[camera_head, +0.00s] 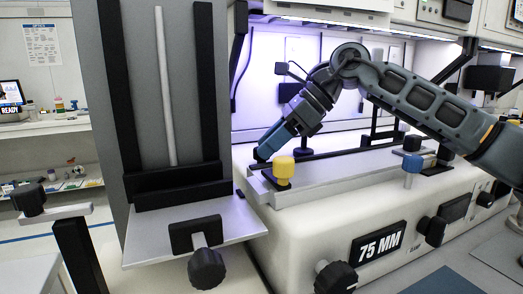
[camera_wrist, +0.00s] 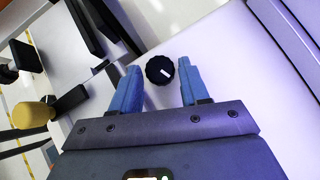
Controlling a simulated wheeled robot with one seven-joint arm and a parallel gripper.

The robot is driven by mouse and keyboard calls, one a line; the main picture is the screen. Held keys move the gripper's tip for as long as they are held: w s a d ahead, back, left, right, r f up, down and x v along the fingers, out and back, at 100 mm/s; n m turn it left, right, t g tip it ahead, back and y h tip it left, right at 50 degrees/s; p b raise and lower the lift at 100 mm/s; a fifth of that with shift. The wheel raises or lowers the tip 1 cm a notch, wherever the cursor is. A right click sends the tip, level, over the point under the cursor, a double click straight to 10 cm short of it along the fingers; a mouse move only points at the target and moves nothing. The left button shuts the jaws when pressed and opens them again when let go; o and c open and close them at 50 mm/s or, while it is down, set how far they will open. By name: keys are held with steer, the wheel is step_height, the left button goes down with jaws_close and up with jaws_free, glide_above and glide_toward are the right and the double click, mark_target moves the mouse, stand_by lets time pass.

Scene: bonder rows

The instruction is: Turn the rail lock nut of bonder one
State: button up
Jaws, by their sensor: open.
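A round black knob with a white mark (camera_wrist: 160,70), which looks like the rail lock nut, sits on the pale surface of the bonder (camera_head: 312,232). In the wrist view it lies between and slightly beyond my fingertips, with a gap on either side. My gripper (camera_wrist: 158,67) is open and empty, its blue fingers spread. In the head view my gripper (camera_head: 262,153) points down-left at the rail's left end, behind the yellow knob (camera_head: 284,168). The black knob is hidden there. I cannot tell its height relative to the fingertips.
The yellow knob also shows left of my fingers in the wrist view (camera_wrist: 33,115). A blue knob (camera_head: 412,164) stands farther right along the rail (camera_head: 345,168). A grey column with a shelf (camera_head: 180,245) stands close on the left. Black knobs (camera_head: 336,277) line the bonder's front beside a "75 MM" sign (camera_head: 378,243).

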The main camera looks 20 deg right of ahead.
steer(key=shift+x, duration=1.3)
steer(key=shift+c, duration=0.2)
steer(key=c, duration=0.6)
